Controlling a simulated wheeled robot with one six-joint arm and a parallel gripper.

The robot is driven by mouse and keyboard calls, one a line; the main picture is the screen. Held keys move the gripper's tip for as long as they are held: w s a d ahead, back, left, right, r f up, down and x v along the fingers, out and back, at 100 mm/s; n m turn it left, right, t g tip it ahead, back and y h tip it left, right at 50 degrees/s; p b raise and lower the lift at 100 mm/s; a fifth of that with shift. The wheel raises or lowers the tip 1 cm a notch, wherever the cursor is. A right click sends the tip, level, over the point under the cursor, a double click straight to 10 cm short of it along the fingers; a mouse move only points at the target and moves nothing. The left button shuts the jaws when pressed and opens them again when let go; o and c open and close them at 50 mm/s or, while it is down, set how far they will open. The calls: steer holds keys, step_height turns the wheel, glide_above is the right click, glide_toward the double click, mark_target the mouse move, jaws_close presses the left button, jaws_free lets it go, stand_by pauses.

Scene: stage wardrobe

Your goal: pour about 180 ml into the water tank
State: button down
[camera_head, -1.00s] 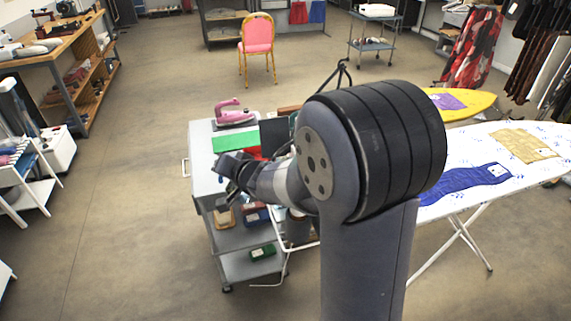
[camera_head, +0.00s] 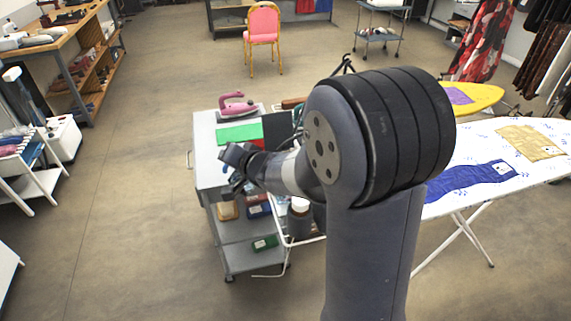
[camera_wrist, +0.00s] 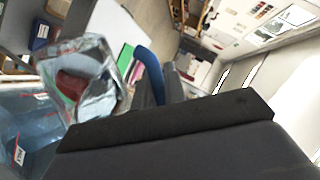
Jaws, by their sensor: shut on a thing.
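My gripper (camera_head: 236,158) is over the near part of the grey trolley (camera_head: 204,160) in the head view. In the wrist view its dark fingers (camera_wrist: 168,88) are shut on the blue handle (camera_wrist: 149,72) of a clear jug. The clear jug body (camera_wrist: 92,75) is tilted beside the fingers, with red and teal showing through it. A translucent blue container (camera_wrist: 25,118) with a small label, perhaps the water tank, is at the lower left, partly cut off. Whether the two touch, and whether water is flowing, I cannot tell. My arm hides much of this in the head view.
A pink iron (camera_head: 238,105) and a green flat item (camera_head: 239,132) lie on the trolley top. A white-capped bottle (camera_head: 299,204) stands beside my arm. An ironing board (camera_head: 500,180) with cloths is at right. The floor to the left is open.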

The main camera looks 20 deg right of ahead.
steer(key=shift+w+d+r+m+y+p, duration=0.1)
steer(key=shift+d+r+m+y+p, duration=0.15)
steer(key=shift+d+m, duration=0.2)
stand_by(0.6)
